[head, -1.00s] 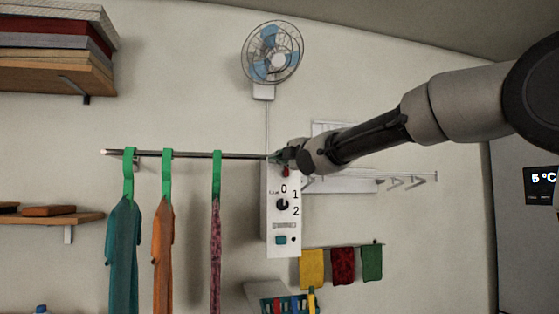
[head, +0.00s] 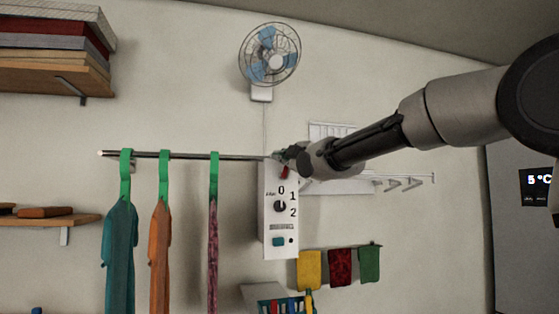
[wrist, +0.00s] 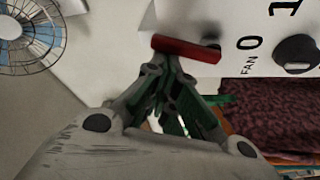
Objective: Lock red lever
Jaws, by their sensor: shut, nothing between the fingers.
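The red lever (wrist: 186,48) sits on the white control box and lies just beyond my fingertips in the wrist view. In the head view, a small part of the red lever (head: 285,172) shows just below my gripper. My gripper (head: 279,155) is at the top of the box, by the right end of the clothes rail. In the wrist view, my gripper (wrist: 168,75) is shut and empty, with its tips close to the lever; I cannot tell whether they touch it. The control box (head: 271,232) has a dial (head: 280,206) marked 0, 1, 2.
The rail (head: 190,156) holds several green hangers with clothes to the left. A fan (head: 270,57) hangs above the box. A white rack (head: 400,181) is on the right.

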